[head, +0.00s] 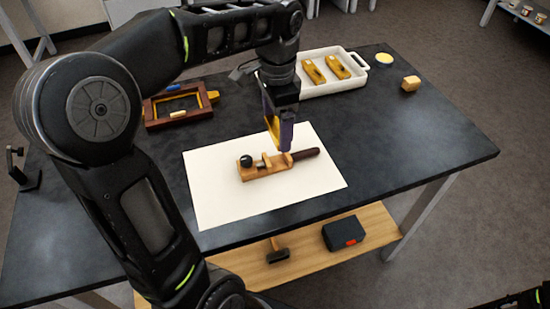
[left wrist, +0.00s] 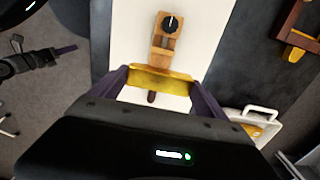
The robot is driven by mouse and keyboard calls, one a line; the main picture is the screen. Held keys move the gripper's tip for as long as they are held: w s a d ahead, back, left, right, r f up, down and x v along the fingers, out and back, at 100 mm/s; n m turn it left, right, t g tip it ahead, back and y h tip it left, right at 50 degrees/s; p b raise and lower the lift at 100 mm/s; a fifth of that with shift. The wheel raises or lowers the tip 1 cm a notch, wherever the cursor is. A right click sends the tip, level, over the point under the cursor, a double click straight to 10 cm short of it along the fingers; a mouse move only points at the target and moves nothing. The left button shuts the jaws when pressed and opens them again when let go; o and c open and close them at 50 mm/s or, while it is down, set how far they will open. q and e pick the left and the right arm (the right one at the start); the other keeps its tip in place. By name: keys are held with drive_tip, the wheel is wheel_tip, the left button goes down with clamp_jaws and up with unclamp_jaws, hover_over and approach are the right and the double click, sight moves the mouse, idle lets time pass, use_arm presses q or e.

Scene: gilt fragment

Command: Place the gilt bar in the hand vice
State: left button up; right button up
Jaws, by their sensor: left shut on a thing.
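The hand vice (head: 262,172) is a wooden clamp with a black knob and a dark handle. It lies on the white sheet (head: 215,195); in the left wrist view its knob end (left wrist: 165,40) points up. My left gripper (head: 280,143) points down over the vice, its purple fingers shut on the gilt bar (head: 271,122). In the left wrist view the gilt bar (left wrist: 160,80) spans crosswise between the fingers and hides the vice's middle. I cannot tell whether the bar touches the vice. My right gripper (left wrist: 60,51) shows small at the left of the left wrist view, its opening unclear.
A white tray (head: 360,70) with two yellow-brown blocks stands at the back. A wooden frame (head: 150,112) lies at the back left. A yellow disc (head: 384,58) and a small block (head: 411,84) lie at the right. A dark box (head: 344,233) is on the shelf below.

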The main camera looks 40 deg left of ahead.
use_arm(q)
hover_over(277, 163)
drive_tip(key=shift+f, duration=2.8)
drive_tip(key=shift+f, duration=1.9)
drive_tip(key=shift+f, duration=0.1)
drive_tip(key=o, duration=1.2)
drive_tip(key=shift+c, duration=0.2)
wheel_tip(277, 163, up, 12)
drive_tip(key=shift+r, duration=0.15)
